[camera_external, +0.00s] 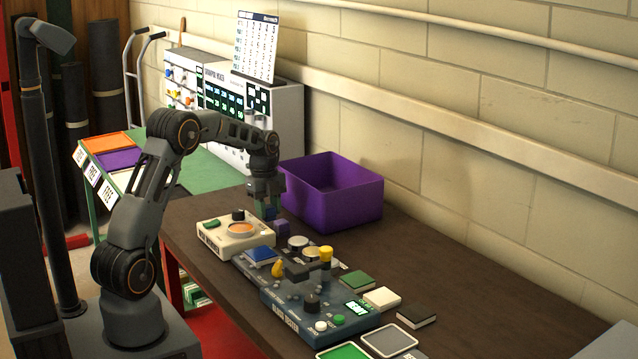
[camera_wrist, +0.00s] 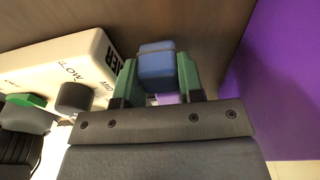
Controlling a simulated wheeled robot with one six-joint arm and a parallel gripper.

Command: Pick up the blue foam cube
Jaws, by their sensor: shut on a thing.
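The blue foam cube (camera_wrist: 157,62) sits between the two green fingers of my gripper (camera_wrist: 158,76) in the wrist view, touching both pads. My gripper (camera_external: 267,208) is shut on it. In the external view only a small bit of the blue cube (camera_external: 270,213) shows at the fingertips, mostly hidden by the fingers. The grip is just behind the cream box with the orange dial and left of the purple bin. I cannot tell whether the cube touches the table.
A purple cube (camera_external: 282,227) lies close by the fingers. The cream device (camera_external: 238,236) stands in front and the purple bin (camera_external: 340,212) at right. A blue-grey control box (camera_external: 318,318) and several coloured tiles fill the nearer table. The table's right side is bare.

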